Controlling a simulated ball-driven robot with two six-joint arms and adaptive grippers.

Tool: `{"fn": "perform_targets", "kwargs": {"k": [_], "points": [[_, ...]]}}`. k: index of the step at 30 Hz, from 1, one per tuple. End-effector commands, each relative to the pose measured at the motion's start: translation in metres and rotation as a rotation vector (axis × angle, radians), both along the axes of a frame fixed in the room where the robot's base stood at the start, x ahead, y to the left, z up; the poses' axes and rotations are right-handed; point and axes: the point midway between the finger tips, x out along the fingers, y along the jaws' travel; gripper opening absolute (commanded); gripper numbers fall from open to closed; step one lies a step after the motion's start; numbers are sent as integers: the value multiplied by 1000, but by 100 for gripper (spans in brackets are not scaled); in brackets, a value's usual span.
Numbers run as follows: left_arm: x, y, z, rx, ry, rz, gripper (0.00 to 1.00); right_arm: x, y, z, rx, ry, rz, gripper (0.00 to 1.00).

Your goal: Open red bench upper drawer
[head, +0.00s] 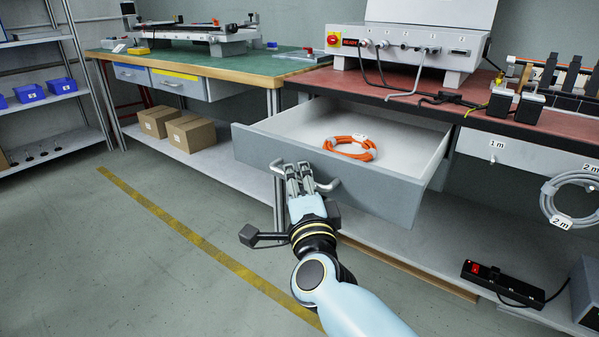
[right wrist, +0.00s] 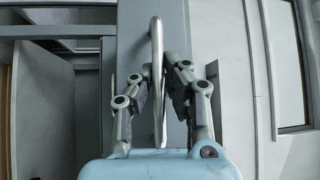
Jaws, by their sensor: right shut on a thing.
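The upper drawer (head: 390,192) of the red bench (head: 400,91) is pulled well out and shows its grey front and white inside. A coil of orange cable (head: 350,148) with a white tag lies in it. My right gripper (head: 300,172) is at the drawer front, shut on the bar handle (head: 333,186). In the right wrist view the handle (right wrist: 157,75) runs upright between the two fingers (right wrist: 160,90). The fingers hide part of the handle in the head view. My left gripper is not in view.
A green-topped bench (head: 230,68) with closed drawers stands at the left, cardboard boxes (head: 190,133) on its lower shelf. A grey cable coil (head: 575,200) hangs at the right. A black power strip (head: 502,284) lies on the red bench's lower shelf. Floor in front is clear.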

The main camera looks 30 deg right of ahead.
Motion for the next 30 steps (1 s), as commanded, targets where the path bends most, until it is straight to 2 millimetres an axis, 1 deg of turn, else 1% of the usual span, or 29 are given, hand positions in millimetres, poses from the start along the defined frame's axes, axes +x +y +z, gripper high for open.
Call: {"fn": "perform_targets", "kwargs": {"k": [1, 8, 9, 14, 23, 26, 30], "points": [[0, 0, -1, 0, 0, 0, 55, -2, 1, -7, 0, 13, 2, 0], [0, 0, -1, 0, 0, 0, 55, -2, 1, -7, 0, 15, 3, 0], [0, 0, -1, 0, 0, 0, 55, -2, 1, -7, 0, 15, 3, 13], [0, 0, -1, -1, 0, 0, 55, -2, 0, -6, 0, 11, 2, 33], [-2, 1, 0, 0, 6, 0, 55, -2, 1, -3, 0, 6, 1, 34], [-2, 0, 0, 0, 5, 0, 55, -9, 3, -5, 1, 7, 1, 34], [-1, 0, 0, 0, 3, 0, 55, -28, 11, -8, 2, 9, 1, 34]]}}
